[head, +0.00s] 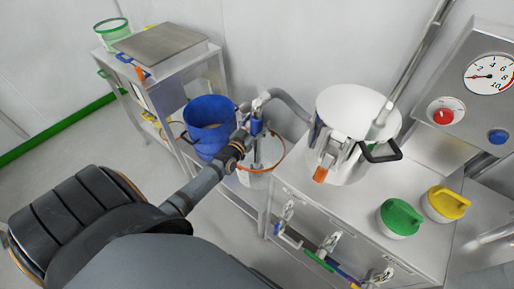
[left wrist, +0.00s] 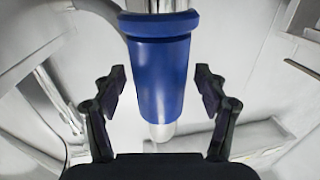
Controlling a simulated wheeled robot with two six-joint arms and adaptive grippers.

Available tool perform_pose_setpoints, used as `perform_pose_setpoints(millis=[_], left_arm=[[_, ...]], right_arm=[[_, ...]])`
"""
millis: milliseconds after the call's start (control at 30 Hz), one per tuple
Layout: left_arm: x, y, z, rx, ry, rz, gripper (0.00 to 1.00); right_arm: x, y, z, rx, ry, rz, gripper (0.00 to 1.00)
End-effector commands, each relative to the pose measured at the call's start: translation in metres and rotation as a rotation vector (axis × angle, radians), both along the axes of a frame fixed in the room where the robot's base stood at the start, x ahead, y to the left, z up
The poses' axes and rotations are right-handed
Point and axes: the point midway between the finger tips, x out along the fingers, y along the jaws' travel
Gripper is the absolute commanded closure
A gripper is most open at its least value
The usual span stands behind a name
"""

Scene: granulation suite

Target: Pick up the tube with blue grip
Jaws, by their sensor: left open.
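The tube's blue grip (left wrist: 160,75) fills the middle of the left wrist view, with a metal tube end showing below it and a metal part above. My left gripper (left wrist: 160,88) is open, with one finger on each side of the blue grip and a visible gap on both sides. In the head view my left gripper (head: 246,137) is at the blue grip (head: 257,126), above a white container. A grey hose curves from the tube's top to the right. My right gripper is not in view.
A blue bucket (head: 209,124) stands just left of the gripper. A steel pot (head: 353,124) with a black handle stands on the bench at right, with green (head: 400,217) and yellow (head: 447,203) knobbed lids nearby. A shelf cart (head: 150,75) stands at the back left.

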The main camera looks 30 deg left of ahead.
Motion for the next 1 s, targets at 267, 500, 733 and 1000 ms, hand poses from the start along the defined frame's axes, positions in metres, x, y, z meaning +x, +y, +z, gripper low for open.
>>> perform_pose_setpoints(millis=[267,500,733,1000], left_arm=[[-0.0005,0.0000,0.0004,0.000,0.000,0.000,0.51],[-0.0006,0.0000,0.0004,0.000,0.000,0.000,0.84],[-0.0006,0.0000,0.0005,0.000,0.000,0.000,1.00],[-0.0001,-0.0001,0.0066,0.000,-0.005,0.000,1.00]], right_arm=[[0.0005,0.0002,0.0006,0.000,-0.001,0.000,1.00],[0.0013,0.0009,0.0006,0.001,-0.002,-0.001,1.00],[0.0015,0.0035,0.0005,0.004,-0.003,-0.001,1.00],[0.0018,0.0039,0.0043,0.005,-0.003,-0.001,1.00]])
